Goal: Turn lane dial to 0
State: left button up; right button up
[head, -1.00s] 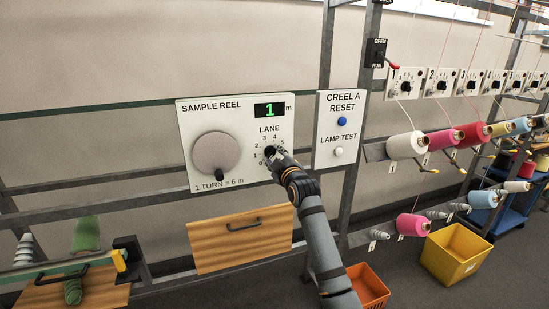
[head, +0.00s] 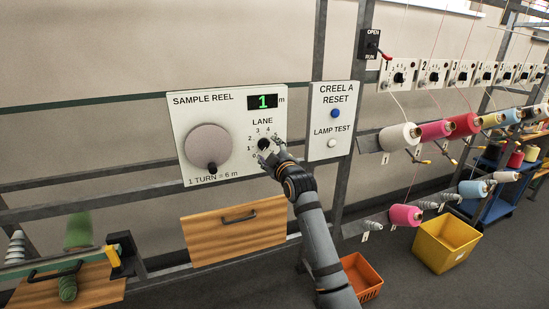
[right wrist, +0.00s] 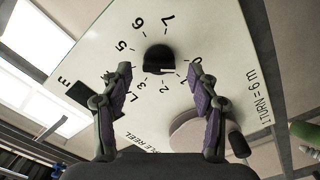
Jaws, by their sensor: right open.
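The black lane dial (head: 263,144) sits on the white sample reel panel (head: 183,120), ringed by printed numbers. In the right wrist view the dial (right wrist: 158,58) stands between my open fingers, slightly beyond their tips. I cannot tell for certain which number it points to. My right gripper (head: 271,152) is open at the dial's lower right, with a finger on either side and nothing clearly gripped. It also shows in the right wrist view (right wrist: 160,74). The green display (head: 263,102) above reads 1. My left gripper is not in view.
The round grey reel crank (head: 208,148) with a black knob is left of the dial. The reset panel (head: 333,120), with blue and white buttons, is close on the right. A wooden drawer (head: 233,224) is below. An orange bin (head: 361,278) stands on the floor.

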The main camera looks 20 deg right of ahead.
jog(key=s, duration=1)
jog(key=shift+s+d, duration=0.2)
jog(key=shift+s, duration=0.1)
notch_tip(320, 180, down, 34)
jog(key=d+m+g, duration=0.3)
jog(key=m+g, duration=0.1)
jog(key=g, duration=0.2)
jog(key=s+f+m+g+h+b, duration=0.1)
jog(key=s+f, duration=0.2)
jog(key=f, duration=0.4)
jog(key=s+f+g, duration=0.1)
jog(key=s+f, duration=0.3)
jog(key=f, duration=0.2)
jog(key=s+d+f+m+g, duration=0.25)
jog(key=s+f+g, duration=0.25)
jog(key=s+f, duration=1.65)
jog(key=s+f+m+g, duration=0.1)
jog(key=s+f, duration=0.2)
jog(key=s, duration=0.5)
jog(key=s+f+g, duration=0.1)
jog(key=s+f, duration=0.2)
jog(key=s, duration=0.6)
jog(key=s+f+m+g+b, duration=0.1)
jog(key=s+f, duration=0.2)
jog(key=s, duration=0.5)
jog(key=shift+s+a+f+m+g, duration=0.15)
jog(key=shift+s+f+m+g, duration=0.2)
jog(key=shift+f+g, duration=0.05)
